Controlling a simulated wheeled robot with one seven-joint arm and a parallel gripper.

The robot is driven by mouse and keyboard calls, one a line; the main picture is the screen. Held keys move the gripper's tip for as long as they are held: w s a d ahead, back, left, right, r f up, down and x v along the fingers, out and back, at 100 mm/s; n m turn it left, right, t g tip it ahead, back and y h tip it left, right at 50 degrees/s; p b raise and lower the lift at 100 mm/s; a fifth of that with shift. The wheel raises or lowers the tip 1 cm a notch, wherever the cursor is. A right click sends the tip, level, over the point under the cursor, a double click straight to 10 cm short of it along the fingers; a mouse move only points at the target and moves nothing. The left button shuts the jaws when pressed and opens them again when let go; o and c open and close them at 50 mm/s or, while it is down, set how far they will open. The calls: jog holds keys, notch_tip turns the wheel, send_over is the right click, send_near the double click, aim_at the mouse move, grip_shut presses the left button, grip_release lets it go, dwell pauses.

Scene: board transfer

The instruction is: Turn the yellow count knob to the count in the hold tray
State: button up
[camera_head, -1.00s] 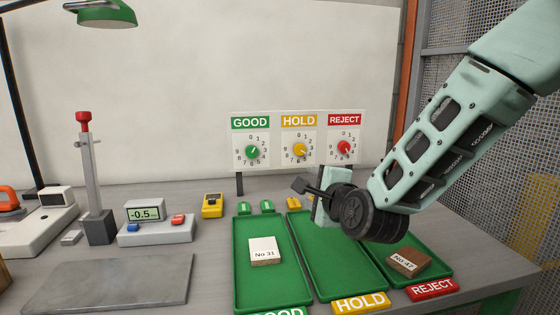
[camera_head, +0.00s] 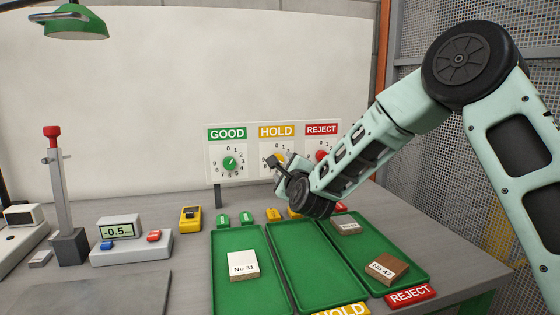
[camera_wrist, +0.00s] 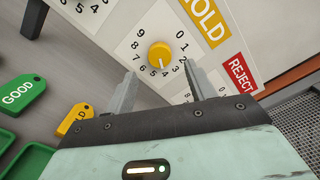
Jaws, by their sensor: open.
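The yellow count knob (camera_wrist: 160,55) sits on the HOLD dial in the wrist view, its pale mark facing the lower numbers, around 4 or 5; I cannot read it exactly. My gripper (camera_wrist: 159,84) is open and empty, its two fingers apart just below the knob in the picture, not closed on it. In the head view my gripper (camera_head: 274,164) is in front of the HOLD dial and partly hides the yellow knob. The green hold tray (camera_head: 312,265) shows no block on its visible surface; its far end is partly covered by my arm.
The good tray (camera_head: 236,300) holds a white block (camera_head: 243,266) marked No 31. The reject tray (camera_head: 385,246) holds a brown block (camera_head: 388,268) marked No 47 and another block (camera_head: 345,227). The green GOOD knob (camera_head: 230,164) and red REJECT knob (camera_head: 321,156) flank the yellow one.

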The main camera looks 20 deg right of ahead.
jog(key=w, duration=0.5)
jog(key=shift+p, duration=0.35)
jog(key=c, duration=1)
